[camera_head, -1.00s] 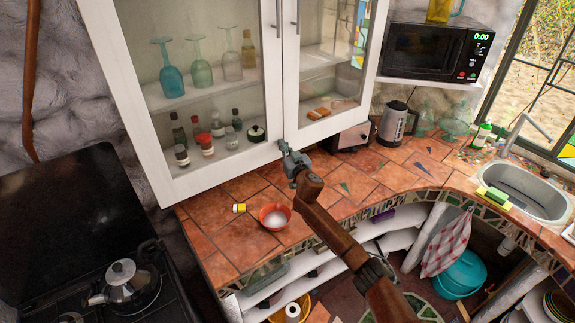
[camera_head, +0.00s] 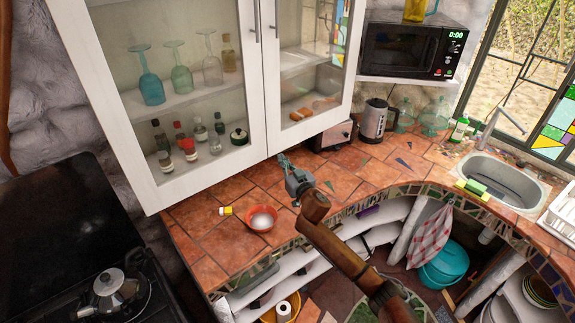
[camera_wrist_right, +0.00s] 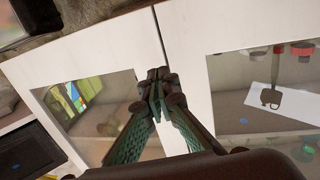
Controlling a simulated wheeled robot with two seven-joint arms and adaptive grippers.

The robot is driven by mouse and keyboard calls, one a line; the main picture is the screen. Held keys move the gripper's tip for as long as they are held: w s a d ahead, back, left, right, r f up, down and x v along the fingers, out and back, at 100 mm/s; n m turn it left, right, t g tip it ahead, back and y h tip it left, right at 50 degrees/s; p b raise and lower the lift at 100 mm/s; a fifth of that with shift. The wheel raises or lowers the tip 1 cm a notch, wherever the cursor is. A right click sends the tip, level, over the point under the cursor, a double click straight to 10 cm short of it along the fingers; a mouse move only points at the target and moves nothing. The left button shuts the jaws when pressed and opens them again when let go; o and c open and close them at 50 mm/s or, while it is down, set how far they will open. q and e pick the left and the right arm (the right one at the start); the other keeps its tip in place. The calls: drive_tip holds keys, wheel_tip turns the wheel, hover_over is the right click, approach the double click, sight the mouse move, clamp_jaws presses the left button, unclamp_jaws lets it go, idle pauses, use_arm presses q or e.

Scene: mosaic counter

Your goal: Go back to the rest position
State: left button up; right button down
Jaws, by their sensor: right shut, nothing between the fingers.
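My right gripper (camera_head: 283,160) is shut and empty in the head view. It is in front of the lower edge of the white wall cabinet (camera_head: 258,92), above the tiled counter. In the right wrist view its fingertips (camera_wrist_right: 157,78) are together, with the cabinet doors behind them. Both glass doors of the cabinet look shut. I cannot tell from these views whether the gripper touches the cabinet. My left gripper is not in view.
An orange-red bowl (camera_head: 261,218) with white contents and a small yellow-and-white item (camera_head: 226,211) sit on the counter (camera_head: 190,212). A toaster (camera_head: 333,137), kettle (camera_head: 374,120) and microwave (camera_head: 402,50) are to the right. A stove with a metal kettle (camera_head: 108,290) is at left.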

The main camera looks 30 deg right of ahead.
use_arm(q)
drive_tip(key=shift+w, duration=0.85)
use_arm(e)
drive_tip(key=s, duration=0.3)
drive_tip(key=shift+s+d, duration=0.1)
drive_tip(key=shift+d, duration=0.2)
